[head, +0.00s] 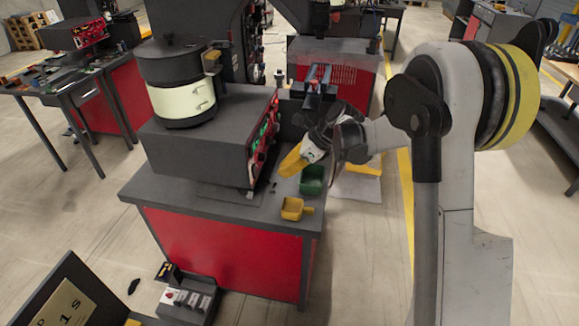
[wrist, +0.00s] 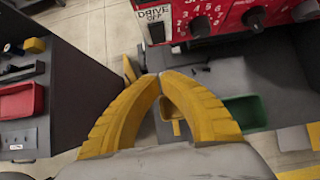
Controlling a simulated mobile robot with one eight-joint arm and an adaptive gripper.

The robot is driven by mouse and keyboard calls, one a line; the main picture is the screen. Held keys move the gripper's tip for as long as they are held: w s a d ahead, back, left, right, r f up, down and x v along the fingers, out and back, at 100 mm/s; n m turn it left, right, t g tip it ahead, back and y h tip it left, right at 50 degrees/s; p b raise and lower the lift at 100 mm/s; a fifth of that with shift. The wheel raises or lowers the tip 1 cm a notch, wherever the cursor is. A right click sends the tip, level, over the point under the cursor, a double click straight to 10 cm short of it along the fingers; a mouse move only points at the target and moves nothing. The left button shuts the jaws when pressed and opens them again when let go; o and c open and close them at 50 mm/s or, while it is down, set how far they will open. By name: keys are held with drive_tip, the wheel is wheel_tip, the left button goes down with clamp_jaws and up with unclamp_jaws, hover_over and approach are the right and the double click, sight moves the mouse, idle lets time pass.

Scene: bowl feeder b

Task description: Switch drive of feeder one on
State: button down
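The feeder is a dark bowl with a pale band (head: 183,103) on a grey control box (head: 200,135), which stands on a red cabinet. The box's red panel (head: 262,135), with green displays, faces right in the head view. In the wrist view the red panel (wrist: 235,18) shows dark knobs with number scales. At its left end is a white label (wrist: 154,13) reading "DRIVE" and "OFF", with a dark switch (wrist: 157,33) under it. My gripper (head: 289,163) is beside the panel. Its yellow fingertips (wrist: 160,77) meet with nothing between them, apart from the switch.
A green bin (head: 313,180) and a yellow bin (head: 293,209) sit on the cabinet top near my gripper. A dark table (head: 65,95) stands at the left and another red machine cabinet behind. Open floor lies in front, with a small box (head: 187,298) low down.

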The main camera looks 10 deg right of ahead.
sight(255, 171)
drive_tip(key=w+a+f+b, duration=0.2)
drive_tip(key=a+f, duration=0.2)
drive_tip(key=a, duration=0.2)
drive_tip(key=shift+w, duration=0.3)
drive_tip(key=shift+a, duration=0.1)
drive_tip(key=shift+w+a+f, duration=0.2)
drive_tip(key=shift+a, duration=0.3)
drive_tip(key=shift+r, duration=0.2)
